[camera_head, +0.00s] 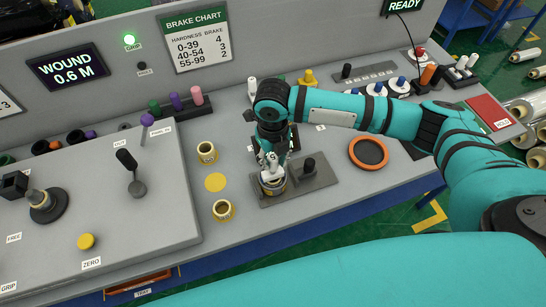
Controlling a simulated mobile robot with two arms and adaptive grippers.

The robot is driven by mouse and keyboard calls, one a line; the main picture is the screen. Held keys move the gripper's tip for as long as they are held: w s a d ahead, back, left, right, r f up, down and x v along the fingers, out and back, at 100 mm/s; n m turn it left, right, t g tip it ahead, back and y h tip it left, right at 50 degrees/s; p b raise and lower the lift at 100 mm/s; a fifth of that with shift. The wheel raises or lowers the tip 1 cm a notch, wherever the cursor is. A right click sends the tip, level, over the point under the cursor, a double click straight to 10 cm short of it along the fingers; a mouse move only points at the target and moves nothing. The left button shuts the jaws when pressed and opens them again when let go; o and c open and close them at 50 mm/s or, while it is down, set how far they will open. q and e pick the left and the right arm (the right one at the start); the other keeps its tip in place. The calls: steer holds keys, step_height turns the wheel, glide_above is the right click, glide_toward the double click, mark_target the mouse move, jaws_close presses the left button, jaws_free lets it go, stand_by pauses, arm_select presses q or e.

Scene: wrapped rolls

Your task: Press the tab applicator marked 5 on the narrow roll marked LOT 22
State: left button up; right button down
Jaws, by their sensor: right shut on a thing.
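My right gripper (269,161) points down over a dark grey plate (318,181) near the middle of the bench. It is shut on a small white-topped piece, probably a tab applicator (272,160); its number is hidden. Right below it a short roll with a yellowish side (273,187) sits upright on the left part of the plate. The piece seems to be at or just above the roll's top; I cannot tell whether they touch. No LOT 22 marking is readable. My left gripper is not in view.
A dark knob (309,166) stands on the plate's right part. Two yellowish rolls (207,152) (223,210) and a yellow disc (215,182) lie to the left. An orange-rimmed dish (368,152) is to the right. A lever (131,172) stands on the left console. The lit display reads WOUND 0.6 M.

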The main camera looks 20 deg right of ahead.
steer(key=shift+r+p, duration=0.85)
steer(key=shift+p, duration=0.1)
step_height(320, 180, up, 4)
steer(key=p, duration=0.4)
steer(key=shift+r+p, duration=0.3)
steer(key=shift+r, duration=0.8)
